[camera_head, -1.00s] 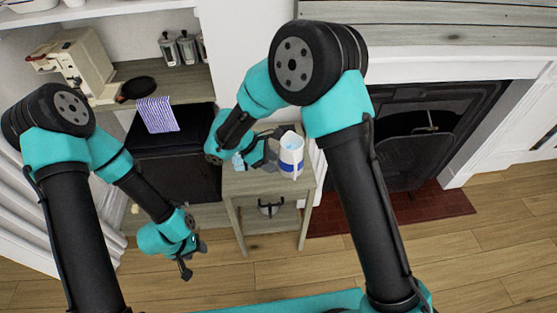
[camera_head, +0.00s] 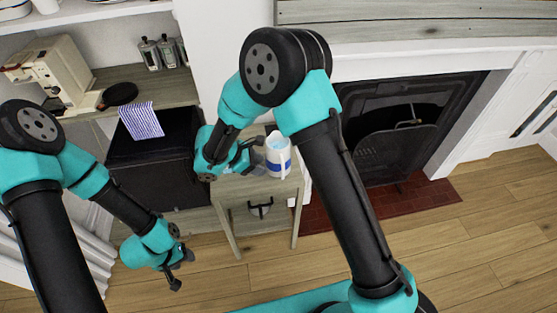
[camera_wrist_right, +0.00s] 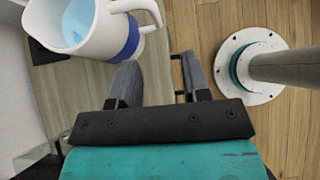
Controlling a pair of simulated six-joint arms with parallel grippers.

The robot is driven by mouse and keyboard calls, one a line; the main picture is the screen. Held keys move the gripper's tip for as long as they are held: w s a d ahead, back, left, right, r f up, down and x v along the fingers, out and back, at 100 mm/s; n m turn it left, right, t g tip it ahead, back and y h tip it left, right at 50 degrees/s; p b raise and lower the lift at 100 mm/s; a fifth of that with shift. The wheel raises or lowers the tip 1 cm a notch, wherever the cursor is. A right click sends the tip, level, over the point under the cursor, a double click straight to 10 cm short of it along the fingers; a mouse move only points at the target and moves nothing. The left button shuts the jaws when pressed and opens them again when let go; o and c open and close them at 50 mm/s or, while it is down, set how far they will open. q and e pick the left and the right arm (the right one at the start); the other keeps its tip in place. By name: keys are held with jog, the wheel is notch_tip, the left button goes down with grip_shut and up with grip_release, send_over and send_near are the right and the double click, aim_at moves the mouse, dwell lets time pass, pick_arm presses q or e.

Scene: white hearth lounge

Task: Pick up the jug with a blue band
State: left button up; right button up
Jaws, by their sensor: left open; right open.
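The white jug with a blue band (camera_head: 278,157) stands upright on a small wooden side table (camera_head: 229,190). In the right wrist view the jug (camera_wrist_right: 101,42) is at the upper left, with light blue inside and its handle at the upper right. My right gripper (camera_head: 251,156) is open beside the jug, on its left in the head view. In the right wrist view the two fingers (camera_wrist_right: 160,78) are apart with nothing between them, and the jug is outside them. My left gripper (camera_head: 180,270) is open and empty, low over the floor at the left.
A dark pot (camera_head: 261,209) sits on the table's lower shelf. The fireplace (camera_head: 400,130) with a red brick hearth (camera_head: 400,203) is to the right. A coffee machine (camera_head: 50,70), a black pan (camera_head: 120,94) and a striped cloth (camera_head: 141,121) are at the left.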

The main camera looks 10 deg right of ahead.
jog(key=x, duration=0.6)
jog(key=shift+x, duration=2.6)
jog(key=shift+w+f, duration=0.1)
jog(key=shift+w, duration=0.05)
jog(key=shift+a, duration=0.1)
grip_shut()
